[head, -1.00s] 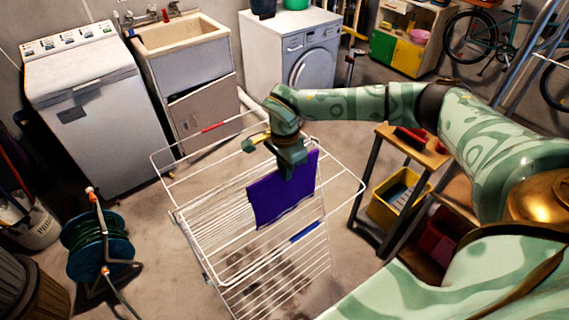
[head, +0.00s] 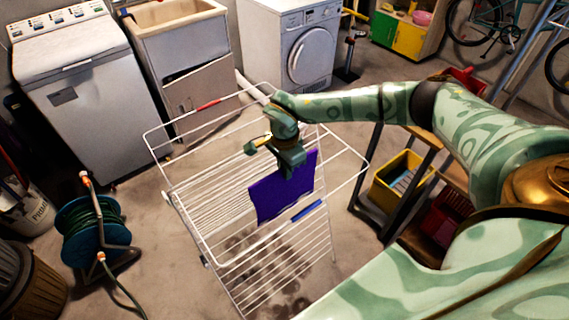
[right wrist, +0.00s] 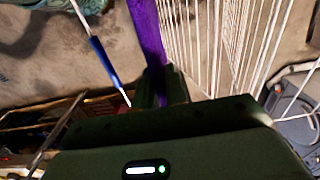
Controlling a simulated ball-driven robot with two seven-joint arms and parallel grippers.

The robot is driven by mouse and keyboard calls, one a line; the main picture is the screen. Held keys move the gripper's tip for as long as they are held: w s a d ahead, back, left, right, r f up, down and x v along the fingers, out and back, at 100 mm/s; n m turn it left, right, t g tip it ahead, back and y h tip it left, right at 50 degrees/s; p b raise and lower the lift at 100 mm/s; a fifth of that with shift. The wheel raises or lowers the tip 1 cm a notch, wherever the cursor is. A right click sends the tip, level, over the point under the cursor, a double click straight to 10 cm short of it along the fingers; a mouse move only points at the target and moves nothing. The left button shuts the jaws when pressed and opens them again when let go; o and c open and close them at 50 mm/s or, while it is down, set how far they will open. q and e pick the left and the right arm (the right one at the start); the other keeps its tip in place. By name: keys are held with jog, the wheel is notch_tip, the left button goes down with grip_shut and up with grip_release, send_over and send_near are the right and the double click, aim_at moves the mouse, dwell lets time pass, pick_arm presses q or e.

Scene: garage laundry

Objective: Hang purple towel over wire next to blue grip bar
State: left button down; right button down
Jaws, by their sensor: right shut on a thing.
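The purple towel (head: 283,192) hangs from my right gripper (head: 290,168), over the drying rack in the head view. The gripper is shut on the towel's upper edge. The blue grip bar (head: 307,211) is on the rack's near right edge, just below and right of the towel's lower corner. In the right wrist view the towel (right wrist: 147,35) shows as a narrow strip beyond the fingers (right wrist: 162,88), between the blue grip bar (right wrist: 103,62) and the white wires (right wrist: 195,40). Whether the towel touches a wire is unclear. My left gripper is out of view.
The white drying rack (head: 190,190) stands on open floor, with a red grip bar (head: 208,104) at its far side. A wooden bench (head: 425,139) with a yellow bin (head: 402,178) stands at right. A hose reel (head: 92,233) stands at left.

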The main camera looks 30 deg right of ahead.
aim_at(285, 187)
jog(key=shift+f+b, duration=2)
jog(key=shift+f, duration=1.95)
